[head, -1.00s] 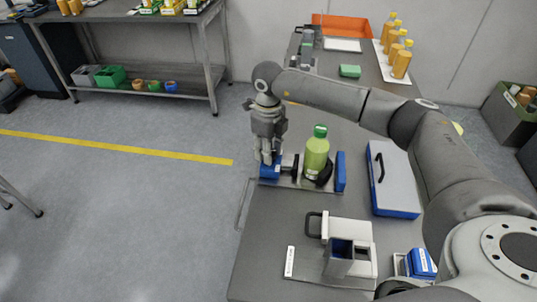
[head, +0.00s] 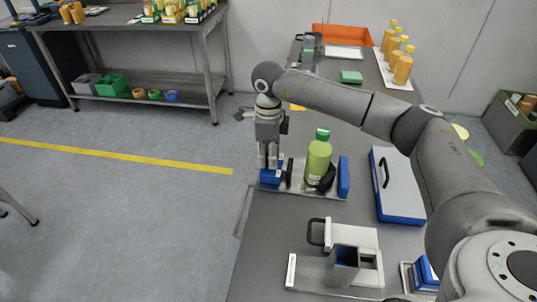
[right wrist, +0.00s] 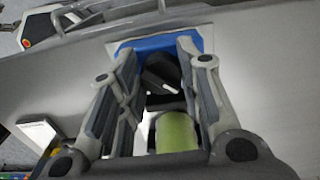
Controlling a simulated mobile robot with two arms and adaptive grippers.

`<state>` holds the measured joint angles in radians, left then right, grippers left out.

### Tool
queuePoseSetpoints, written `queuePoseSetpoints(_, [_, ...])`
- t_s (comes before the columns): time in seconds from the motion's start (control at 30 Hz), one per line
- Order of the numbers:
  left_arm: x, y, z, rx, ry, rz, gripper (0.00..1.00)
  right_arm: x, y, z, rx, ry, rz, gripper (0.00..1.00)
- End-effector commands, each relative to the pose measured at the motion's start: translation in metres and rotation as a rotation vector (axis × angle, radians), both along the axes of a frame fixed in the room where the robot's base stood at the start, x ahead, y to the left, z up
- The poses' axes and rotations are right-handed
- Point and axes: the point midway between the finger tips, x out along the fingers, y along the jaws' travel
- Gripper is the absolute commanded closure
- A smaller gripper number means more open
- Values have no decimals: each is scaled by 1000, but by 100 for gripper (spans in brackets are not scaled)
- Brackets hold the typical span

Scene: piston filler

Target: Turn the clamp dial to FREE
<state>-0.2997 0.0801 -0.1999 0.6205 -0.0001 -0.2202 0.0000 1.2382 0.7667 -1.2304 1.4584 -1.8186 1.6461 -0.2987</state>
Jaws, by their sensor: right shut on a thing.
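The clamp fixture has a blue block (head: 270,178) at its left end, a black pad (head: 288,173) and a blue end stop (head: 343,178). A green bottle (head: 318,160) stands upright between pad and stop. My right gripper (head: 268,165) points down over the blue block and is shut on the clamp dial. In the right wrist view the black dial (right wrist: 164,74) with a white mark lies between the fingers (right wrist: 158,58), in front of the blue block (right wrist: 158,43). I cannot read any dial lettering. My left gripper is not in view.
A white-and-blue case (head: 396,178) lies right of the fixture. A grey holder with a handle (head: 352,238) stands nearer me. Orange bottles (head: 403,65) and an orange tray (head: 342,32) are at the far end. Bare table lies between fixture and holder.

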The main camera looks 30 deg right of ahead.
Motion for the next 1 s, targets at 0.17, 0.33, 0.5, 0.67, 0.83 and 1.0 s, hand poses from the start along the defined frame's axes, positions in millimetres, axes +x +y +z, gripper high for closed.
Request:
queuePoseSetpoints(0.17, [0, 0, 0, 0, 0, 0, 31, 1, 0, 2, 1, -4, 1, 91])
queuePoseSetpoints(0.33, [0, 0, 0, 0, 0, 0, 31, 1, 0, 2, 0, -4, 0, 56])
queuePoseSetpoints(0.5, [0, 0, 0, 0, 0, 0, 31, 1, 0, 1, 0, -2, -1, 46])
queuePoseSetpoints(0.67, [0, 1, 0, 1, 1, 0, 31, 0, 0, 1, 0, -1, -1, 46])
queuePoseSetpoints(0.83, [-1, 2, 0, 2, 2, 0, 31, 1, 0, 9, 1, -3, -1, 46])
queuePoseSetpoints(1.0, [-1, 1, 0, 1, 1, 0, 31, 2, 0, 39, 0, -6, -1, 46])
